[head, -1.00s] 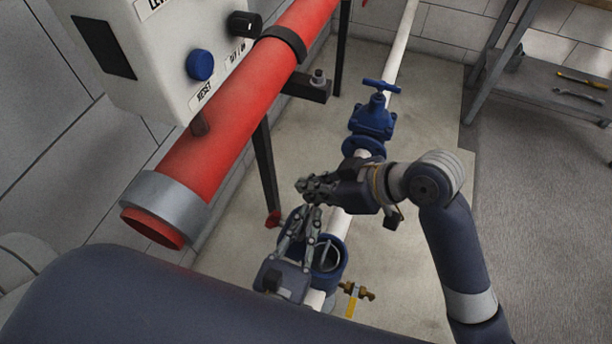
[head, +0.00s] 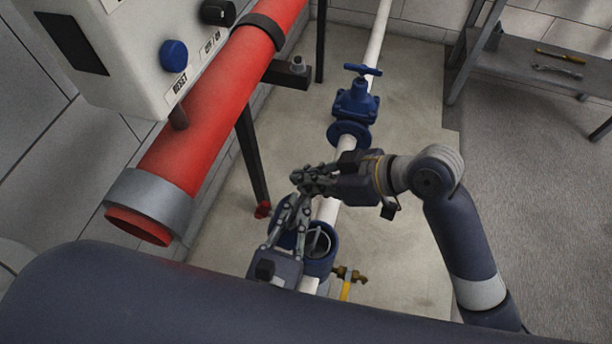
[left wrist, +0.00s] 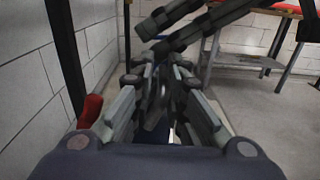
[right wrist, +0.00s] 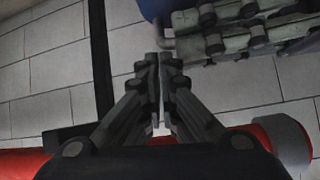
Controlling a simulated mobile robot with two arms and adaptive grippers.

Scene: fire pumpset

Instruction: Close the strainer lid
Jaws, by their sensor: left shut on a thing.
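The strainer (head: 320,247) is a blue body on the white pipe, with its round mouth open in the head view. The blue strainer lid (head: 287,238) appears swung up at the mouth's left side, mostly hidden behind my left gripper (head: 301,198). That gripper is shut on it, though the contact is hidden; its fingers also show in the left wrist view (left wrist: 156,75). My right gripper (head: 298,179) is just above the left fingertips, pointing left. Its fingers are together with nothing seen between them in the right wrist view (right wrist: 158,62).
A blue valve (head: 354,100) stands on the pipe farther back. A red pipe (head: 215,110) and a white control box (head: 125,50) are at left. A brass tap (head: 350,274) sits beside the strainer. A bench (head: 520,68) is at back right. Floor on the right is clear.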

